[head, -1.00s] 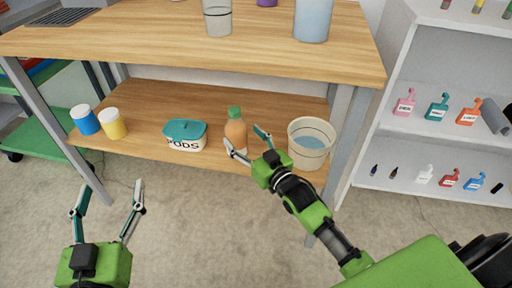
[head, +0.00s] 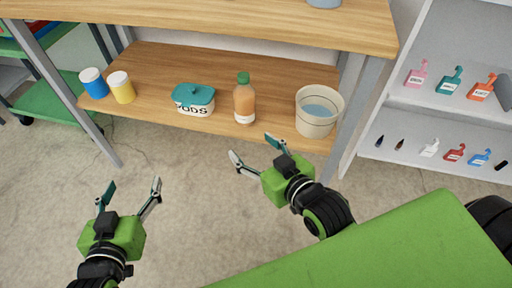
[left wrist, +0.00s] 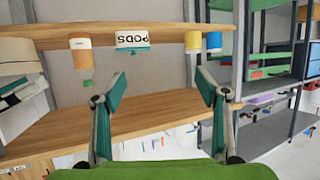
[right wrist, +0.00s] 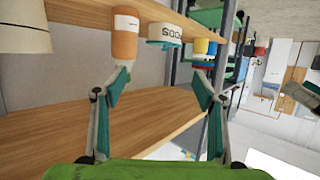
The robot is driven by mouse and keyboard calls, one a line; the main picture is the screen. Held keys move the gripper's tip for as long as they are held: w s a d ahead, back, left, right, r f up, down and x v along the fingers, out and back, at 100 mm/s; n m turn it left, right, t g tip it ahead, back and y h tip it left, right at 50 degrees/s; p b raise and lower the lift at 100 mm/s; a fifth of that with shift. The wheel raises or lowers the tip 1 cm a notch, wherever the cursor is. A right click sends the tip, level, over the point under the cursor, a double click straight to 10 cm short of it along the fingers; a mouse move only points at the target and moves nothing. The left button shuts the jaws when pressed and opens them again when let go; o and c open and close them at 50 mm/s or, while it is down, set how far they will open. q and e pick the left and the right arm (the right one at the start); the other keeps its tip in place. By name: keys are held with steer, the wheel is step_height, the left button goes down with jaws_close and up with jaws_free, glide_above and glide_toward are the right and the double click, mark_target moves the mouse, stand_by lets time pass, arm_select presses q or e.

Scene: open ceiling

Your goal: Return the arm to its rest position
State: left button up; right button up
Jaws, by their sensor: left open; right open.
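My right gripper (head: 257,155) is open and empty in the head view. It is in front of the lower shelf, below the orange bottle with a green cap (head: 244,102) and apart from it. My left gripper (head: 131,192) is open and empty over the floor at the lower left, clear of the table. In the left wrist view its fingers (left wrist: 163,92) are spread with nothing between them. The right wrist view also shows empty, spread fingers (right wrist: 162,88). The bottle stands upright on the lower shelf.
The wooden lower shelf (head: 150,70) holds a blue can (head: 93,83), a yellow can (head: 121,87), a PODS box (head: 193,100) and a bucket (head: 318,112). A table leg (head: 350,115) stands right of my right gripper. A white shelf unit (head: 400,137) is at the right. Floor in front is clear.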

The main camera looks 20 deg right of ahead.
steer(key=shift+s+r, duration=0.15)
steer(key=shift+s, duration=0.4)
